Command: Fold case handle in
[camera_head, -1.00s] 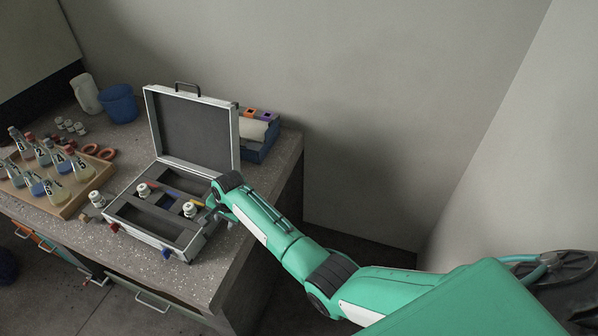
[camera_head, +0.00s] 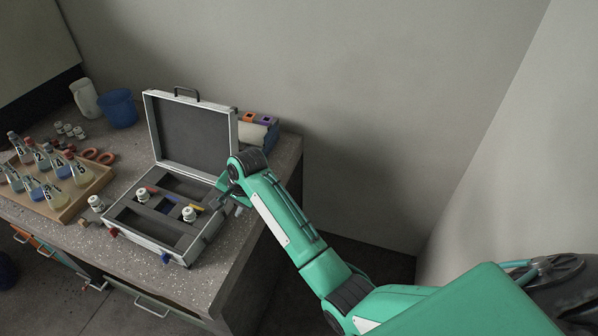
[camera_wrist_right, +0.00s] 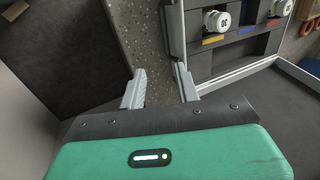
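The silver case (camera_head: 128,231) stands open on the bench, its grey-lined lid (camera_head: 193,135) upright at the back. The dark case handle (camera_head: 187,91) sticks up from the lid's top edge. My right gripper (camera_head: 226,201) is at the right side of the case base, below and to the right of the handle. In the right wrist view its two fingers (camera_wrist_right: 160,85) are apart with nothing clearly between them, beside the case's rim (camera_wrist_right: 233,74). The handle is not visible in the wrist view. My left gripper is in no view.
White-capped bottles (camera_head: 189,214) stand in the case's compartments. A wooden tray of flasks (camera_head: 75,208) is left of the case. A blue cup (camera_head: 118,108) and a white jug (camera_head: 86,99) stand behind.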

